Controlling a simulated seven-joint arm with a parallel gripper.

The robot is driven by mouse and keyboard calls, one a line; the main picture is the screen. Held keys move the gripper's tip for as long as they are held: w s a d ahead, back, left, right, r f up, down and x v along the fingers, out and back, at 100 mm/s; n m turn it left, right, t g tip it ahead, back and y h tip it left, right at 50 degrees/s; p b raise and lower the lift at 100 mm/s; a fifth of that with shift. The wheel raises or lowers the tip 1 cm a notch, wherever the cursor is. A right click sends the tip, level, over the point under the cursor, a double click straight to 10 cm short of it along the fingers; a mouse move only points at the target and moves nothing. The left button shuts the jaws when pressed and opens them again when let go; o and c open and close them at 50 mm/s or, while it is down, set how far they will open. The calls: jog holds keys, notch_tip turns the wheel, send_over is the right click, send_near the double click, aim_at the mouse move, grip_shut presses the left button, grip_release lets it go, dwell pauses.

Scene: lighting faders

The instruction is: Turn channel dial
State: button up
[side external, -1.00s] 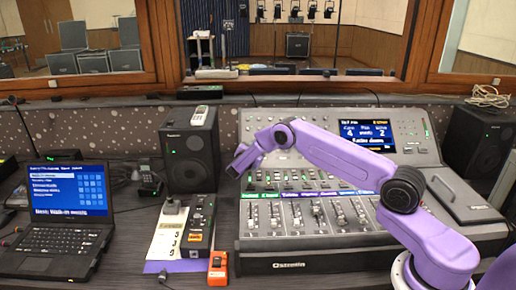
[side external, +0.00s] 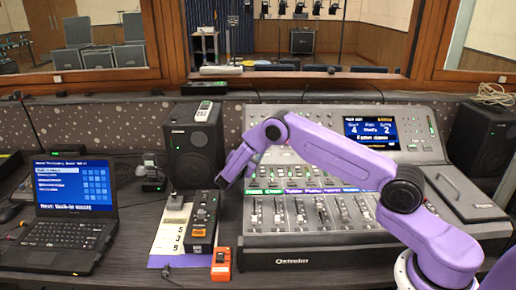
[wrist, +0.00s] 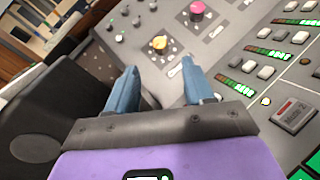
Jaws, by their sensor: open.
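The lighting console (side external: 300,262) fills the middle and right of the side view, with rows of faders and buttons. In the wrist view, a yellow dial (wrist: 159,43) and a pink dial (wrist: 197,11) stand on its grey panel. I cannot tell which dial is the channel dial. My gripper (wrist: 158,68) has its two blue fingers apart and nothing between them. The yellow dial shows just beyond the gap between the fingertips, apart from them. In the side view my gripper (side external: 222,183) hangs over the console's left edge, tilted down; its fingers are hard to make out.
A black speaker (side external: 193,148) stands behind my gripper. A small control box (side external: 203,215) and an orange device (side external: 221,265) lie left of the console. An open laptop (side external: 70,195) sits at the far left. Small knobs and lit buttons surround the dials.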

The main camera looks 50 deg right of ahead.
jog(key=v, duration=0.8)
jog(key=shift+s+a+r, duration=0.2)
jog(key=shift+a+r, duration=0.05)
jog(key=shift+r, duration=0.05)
jog(key=s+a+r+m+g+y, duration=0.2)
jog(key=s+a+r+y, duration=0.2)
jog(key=s, duration=0.5)
jog(key=s+a+r+m+g+y, duration=0.1)
jog(key=s+a+r+y, duration=0.25)
jog(key=s, duration=0.65)
jog(key=s+a+r+m+g+y, duration=0.1)
jog(key=s+y, duration=0.8)
jog(key=s, duration=1.6)
jog(key=shift+s+a+r+m+g, duration=0.25)
jog(key=shift+r+g, duration=0.35)
jog(key=shift+g, duration=0.4)
jog(key=shift+w, duration=0.1)
